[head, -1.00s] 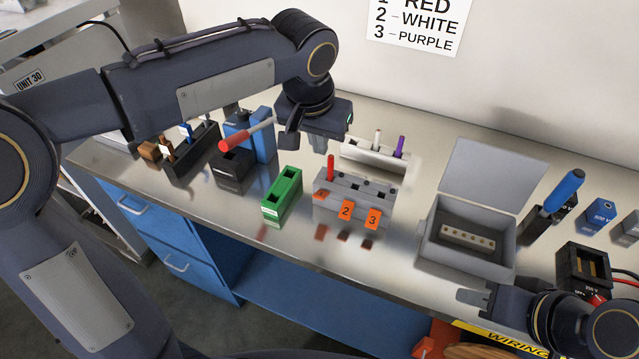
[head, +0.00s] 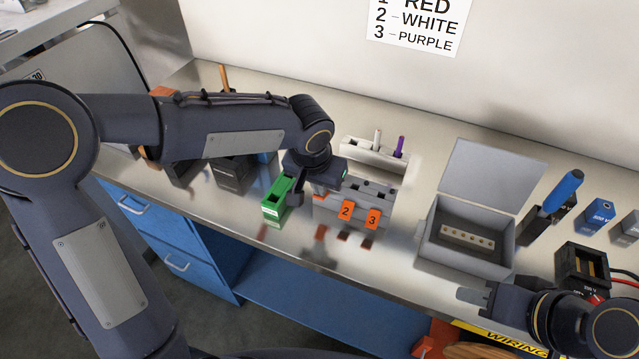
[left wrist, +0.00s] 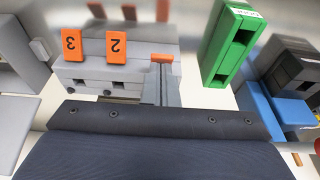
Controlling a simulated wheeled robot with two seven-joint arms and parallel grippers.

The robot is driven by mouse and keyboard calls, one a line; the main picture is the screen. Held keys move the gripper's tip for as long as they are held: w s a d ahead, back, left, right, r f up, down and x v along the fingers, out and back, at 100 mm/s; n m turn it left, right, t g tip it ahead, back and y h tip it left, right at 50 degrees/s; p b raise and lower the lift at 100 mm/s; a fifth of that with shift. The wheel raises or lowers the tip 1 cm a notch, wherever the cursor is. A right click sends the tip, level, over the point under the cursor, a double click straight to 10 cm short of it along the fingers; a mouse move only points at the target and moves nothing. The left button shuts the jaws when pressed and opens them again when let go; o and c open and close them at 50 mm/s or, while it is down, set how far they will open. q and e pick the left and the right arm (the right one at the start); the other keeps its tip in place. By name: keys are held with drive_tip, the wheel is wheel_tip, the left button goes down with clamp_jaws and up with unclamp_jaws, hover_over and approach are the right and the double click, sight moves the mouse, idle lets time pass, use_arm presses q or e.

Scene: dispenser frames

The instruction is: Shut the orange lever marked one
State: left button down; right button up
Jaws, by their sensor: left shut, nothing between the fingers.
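A grey block (head: 378,198) on the bench carries orange levers along its front. Lever two (head: 346,211) and lever three (head: 373,219) hang down with their numbers showing. The orange lever one (head: 320,194) is largely hidden by my left gripper (head: 299,200). In the left wrist view lever one (left wrist: 162,57) shows as a thin orange edge, without a readable number, right at the tips of my left gripper (left wrist: 161,70). The left gripper is shut and empty; I cannot tell whether it touches the lever. My right gripper (head: 474,297) is low at the right, its jaw opening unclear.
A green block (head: 277,199) stands close left of my left gripper. A white holder (head: 372,157) with a white and a purple stick is behind the grey block. An open grey box (head: 470,246) stands to the right. A wall sign (head: 420,25) lists colours.

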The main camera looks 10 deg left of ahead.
sight(318, 198)
use_arm(q)
drive_tip(key=s+f+t+b, duration=0.1)
drive_tip(key=t+b, duration=0.1)
drive_tip(key=b, duration=0.7)
drive_tip(key=s+f+t+h+b, duration=0.1)
drive_tip(key=f+t+b, duration=0.1)
drive_tip(key=b, duration=0.8)
drive_tip(key=f+t+h+b, duration=0.1)
drive_tip(key=t+b, duration=0.3)
drive_tip(key=b, duration=0.5)
drive_tip(key=shift+s+a+f, duration=0.35)
drive_tip(key=shift+s+f, duration=0.05)
drive_tip(key=shift+f, duration=0.15)
drive_tip(key=shift+r+p, duration=0.45)
drive_tip(key=shift+r, duration=0.4)
drive_tip(key=shift+w, duration=0.1)
drive_tip(key=shift+w+r, duration=0.1)
drive_tip(key=shift+w+d+r, duration=0.2)
drive_tip(key=shift+w+r, duration=0.05)
drive_tip(key=shift+w, duration=0.3)
